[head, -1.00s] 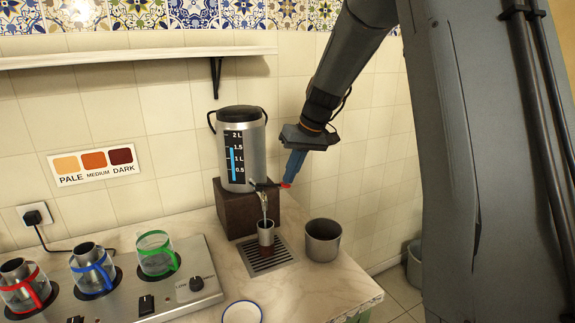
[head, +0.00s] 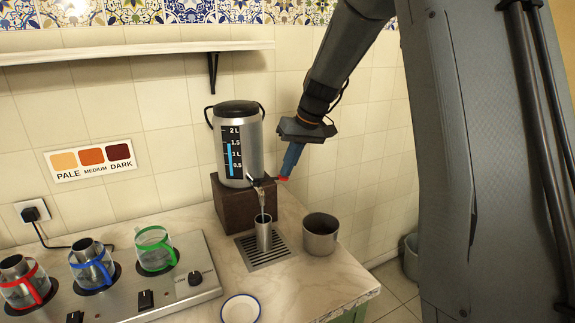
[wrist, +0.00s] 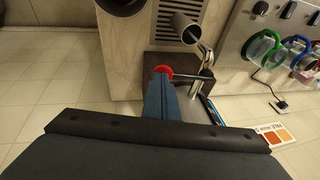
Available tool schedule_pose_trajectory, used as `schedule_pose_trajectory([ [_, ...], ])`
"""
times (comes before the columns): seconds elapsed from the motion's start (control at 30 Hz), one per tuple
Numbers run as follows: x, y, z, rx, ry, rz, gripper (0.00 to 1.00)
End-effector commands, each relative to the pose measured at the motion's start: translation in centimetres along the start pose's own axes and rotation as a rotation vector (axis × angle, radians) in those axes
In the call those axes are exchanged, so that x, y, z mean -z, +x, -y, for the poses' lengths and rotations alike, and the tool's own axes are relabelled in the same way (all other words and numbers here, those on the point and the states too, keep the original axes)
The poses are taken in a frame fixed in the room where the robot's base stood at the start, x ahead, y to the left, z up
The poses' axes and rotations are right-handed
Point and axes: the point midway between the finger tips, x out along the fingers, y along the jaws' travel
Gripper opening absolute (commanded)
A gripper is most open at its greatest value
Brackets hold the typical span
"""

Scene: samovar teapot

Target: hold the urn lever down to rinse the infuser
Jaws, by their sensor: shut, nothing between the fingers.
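The steel urn (head: 238,150) stands on a dark brown block, with a level gauge on its front. Its black lever has a red knob (head: 283,179), which also shows in the wrist view (wrist: 162,71). My gripper (head: 286,173) is shut and empty, its blue fingertips against the knob from above; any small gap is hard to see. The steel infuser (head: 263,234) is upright under the spout, above the slatted drip tray (head: 283,256). A thin stream appears to run from the spout into it. The infuser also shows in the wrist view (wrist: 186,27).
A steel bin (head: 320,236) stands right of the drip tray, near the counter's right edge. Glass pots with red, blue (head: 93,268) and green handles sit on the warmer (head: 180,300) at left. A white blue-rimmed dish (head: 241,309) is in front. A shelf (head: 130,50) hangs above.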

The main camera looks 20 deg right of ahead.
Motion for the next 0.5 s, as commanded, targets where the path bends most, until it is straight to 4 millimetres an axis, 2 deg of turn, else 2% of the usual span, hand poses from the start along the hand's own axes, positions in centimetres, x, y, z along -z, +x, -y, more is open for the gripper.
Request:
schedule_pose_trajectory([
  [0.2, 0.22, -0.86, 0.25, 0.000, 0.000, 0.000, 0.00],
  [0.5, 0.25, -0.85, 0.24, 0.000, 0.000, 0.000, 0.00],
])
